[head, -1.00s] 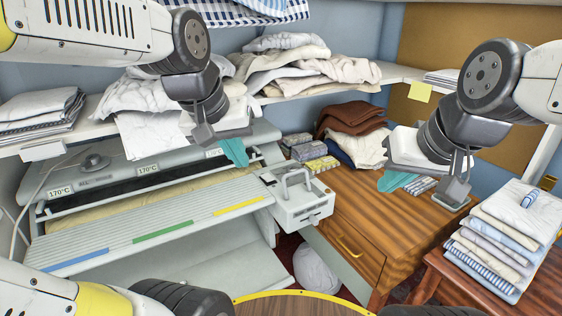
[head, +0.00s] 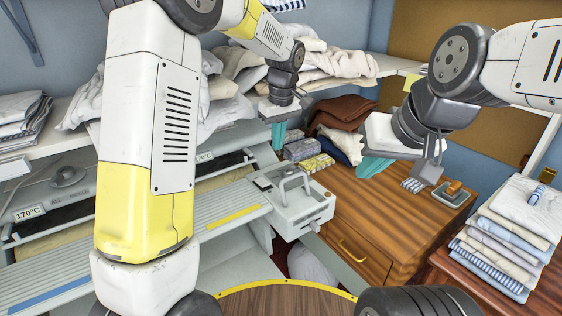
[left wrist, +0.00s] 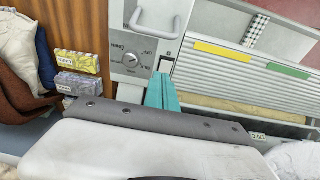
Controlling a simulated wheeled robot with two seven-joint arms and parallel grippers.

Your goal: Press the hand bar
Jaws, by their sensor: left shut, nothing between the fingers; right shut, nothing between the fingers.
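The rotary ironer's striped feed board (head: 235,215) has coloured marks and lies partly behind my left arm. At its right end is a control box with a grey U-shaped bar (head: 293,188); this bar also shows at the top of the left wrist view (left wrist: 155,25). I cannot tell which part is the hand bar. My left gripper (head: 278,137), with teal fingers, is shut and empty, beyond the U-shaped bar. In the left wrist view its fingers (left wrist: 162,88) appear just below a small switch (left wrist: 165,64). My right gripper (head: 373,168) is shut and empty above the wooden cabinet.
The wooden cabinet (head: 365,215) holds small patterned boxes (head: 310,157) and folded brown cloth (head: 342,110). A stool at the right bears folded linen (head: 510,230). A shelf with piled laundry (head: 325,68) runs behind. My left arm hides much of the ironer.

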